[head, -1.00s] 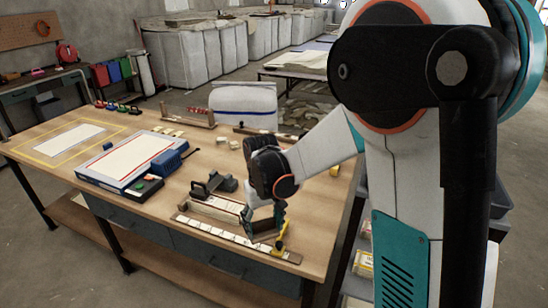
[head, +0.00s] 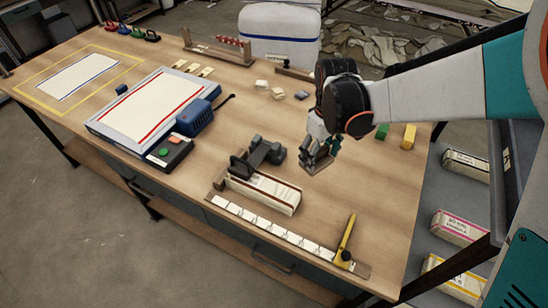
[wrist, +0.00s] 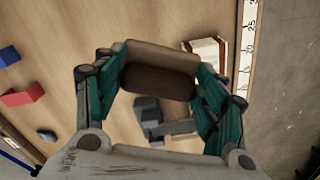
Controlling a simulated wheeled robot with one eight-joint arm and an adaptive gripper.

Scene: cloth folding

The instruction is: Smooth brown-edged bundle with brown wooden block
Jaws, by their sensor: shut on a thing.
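My gripper (head: 320,152) is shut on a brown wooden block (wrist: 160,68), which spans between the teal fingers in the wrist view. In the head view the block (head: 318,165) hangs below the fingers, behind and right of the bundle. The brown-edged bundle (head: 265,192) is a long, pale folded stack with brown edges. It lies on the table behind the ruler, apart from my gripper. In the wrist view the bundle (wrist: 207,52) shows at upper right, partly hidden by the block and a finger.
A white ruler strip (head: 270,232) with a yellow gauge (head: 345,240) lies along the front edge. A dark grey tool (head: 260,150) stands behind the bundle. A white board with a red border (head: 150,105) lies left. Green (head: 382,131) and yellow blocks (head: 409,137) lie right.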

